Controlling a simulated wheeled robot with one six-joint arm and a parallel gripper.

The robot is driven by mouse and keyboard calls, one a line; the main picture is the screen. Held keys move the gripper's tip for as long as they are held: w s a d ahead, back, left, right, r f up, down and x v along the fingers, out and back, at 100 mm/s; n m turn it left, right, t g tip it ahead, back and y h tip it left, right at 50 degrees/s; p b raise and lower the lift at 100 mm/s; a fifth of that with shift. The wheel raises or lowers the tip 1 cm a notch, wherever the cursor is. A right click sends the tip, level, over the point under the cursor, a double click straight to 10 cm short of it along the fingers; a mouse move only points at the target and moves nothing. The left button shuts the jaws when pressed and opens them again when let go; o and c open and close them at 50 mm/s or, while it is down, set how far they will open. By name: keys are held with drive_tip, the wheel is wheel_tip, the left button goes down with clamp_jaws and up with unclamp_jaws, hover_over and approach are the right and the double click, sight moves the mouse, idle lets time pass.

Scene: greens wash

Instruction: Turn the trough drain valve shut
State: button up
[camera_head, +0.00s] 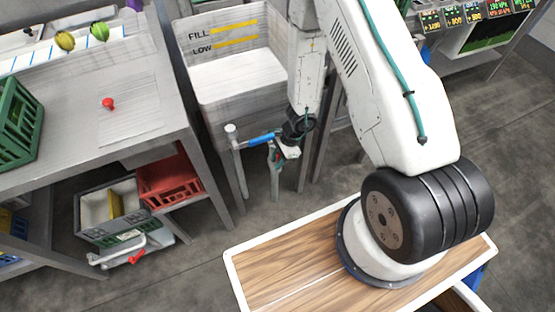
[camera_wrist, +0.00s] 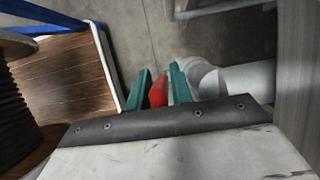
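The white trough (camera_head: 240,92) with FILL and LOW marks stands at the upper middle of the head view. Below it is the drain pipe (camera_head: 236,160), with a blue section (camera_head: 262,138) on a side branch. My gripper (camera_head: 275,155) is low beside this branch. In the wrist view, the red valve handle (camera_wrist: 158,92) sits between the two green fingers of my gripper (camera_wrist: 160,88), which look close against it on both sides. The grey drain pipe (camera_wrist: 245,78) is just right of the fingers. The valve body is mostly hidden.
A steel table (camera_head: 150,130) at left holds a green crate (camera_head: 15,120) and a red knob (camera_head: 108,103). Below it are a red crate (camera_head: 170,183) and a pipe with a red handle (camera_head: 137,257). A wood-topped surface (camera_head: 280,275) is at the front. Bare floor (camera_head: 195,265) lies between.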

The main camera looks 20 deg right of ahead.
clamp_jaws()
drive_tip(key=shift+d, duration=0.1)
